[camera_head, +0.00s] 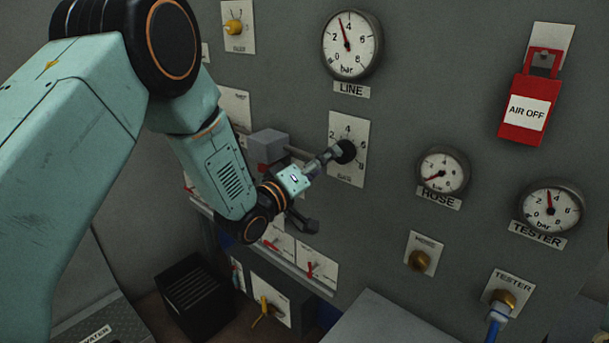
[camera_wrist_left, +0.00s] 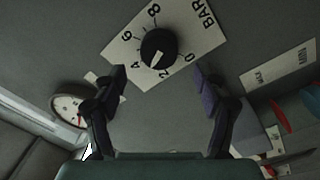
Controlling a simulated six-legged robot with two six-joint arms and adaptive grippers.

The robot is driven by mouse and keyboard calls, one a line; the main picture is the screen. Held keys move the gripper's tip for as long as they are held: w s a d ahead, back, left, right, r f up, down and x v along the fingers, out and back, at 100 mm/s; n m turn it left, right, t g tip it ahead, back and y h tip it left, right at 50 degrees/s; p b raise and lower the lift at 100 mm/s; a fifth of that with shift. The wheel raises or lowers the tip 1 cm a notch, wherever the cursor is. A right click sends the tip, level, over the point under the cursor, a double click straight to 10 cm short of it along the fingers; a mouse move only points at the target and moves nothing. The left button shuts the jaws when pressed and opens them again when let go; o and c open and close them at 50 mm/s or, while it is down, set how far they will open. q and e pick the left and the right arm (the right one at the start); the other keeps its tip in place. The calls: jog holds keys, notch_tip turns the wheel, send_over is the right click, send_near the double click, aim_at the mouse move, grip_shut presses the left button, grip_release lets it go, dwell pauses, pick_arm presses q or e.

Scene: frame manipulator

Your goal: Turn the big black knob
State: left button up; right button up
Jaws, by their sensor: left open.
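The big black knob (camera_head: 344,152) sits on a white plate (camera_head: 358,170) with numbers, on the grey panel. In the left wrist view the knob (camera_wrist_left: 159,50) shows a pale pointer mark, and its plate reads BAR. My left gripper (camera_head: 318,190) reaches to the panel from the left and partly overlaps the plate in the head view. In the left wrist view its two fingers (camera_wrist_left: 162,84) are wide apart, one on each side below the knob, with nothing between them. I cannot tell whether a finger touches the panel. My right gripper is not in view.
The LINE gauge (camera_head: 352,45) is above the plate. The HOSE gauge (camera_head: 443,170) and TESTER gauge (camera_head: 550,207) are to the right. A red AIR OFF tag (camera_head: 527,108) hangs at upper right. A grey box (camera_head: 267,146) juts out left of the knob. A black crate (camera_head: 193,288) stands below.

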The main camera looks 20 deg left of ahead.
pick_arm(q)
jog(key=v, duration=0.6)
jog(key=shift+s, duration=0.3)
jog(key=shift+a, duration=0.15)
jog(key=shift+r, duration=0.1)
